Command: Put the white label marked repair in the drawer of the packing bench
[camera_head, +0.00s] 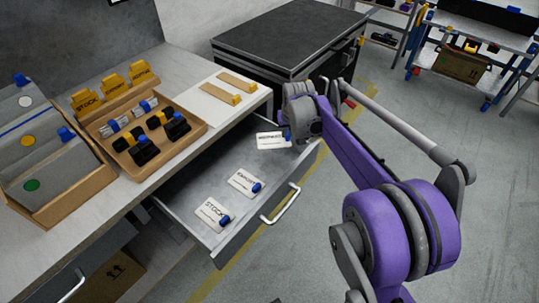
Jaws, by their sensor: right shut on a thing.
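The drawer (176,193) of the packing bench (186,60) is pulled out. Two white labels with blue grips lie in it: one reads STOCK (209,213), and the print of the middle label (241,179) is too small to read surely. My right gripper (289,134) is shut on a third white label (268,142) by its blue grip, at the drawer's far end. Its print is too small to read surely. I cannot tell whether this label touches the drawer floor. My gripper's fingertips are partly hidden by its wrist. My left gripper is out of view.
A brown tray (195,137) of black and blue items, orange signs (112,86) and a box of grey folders (75,207) stand on the bench. A white board (212,107) lies beside the tray. A dark cabinet (285,38) stands behind the drawer.

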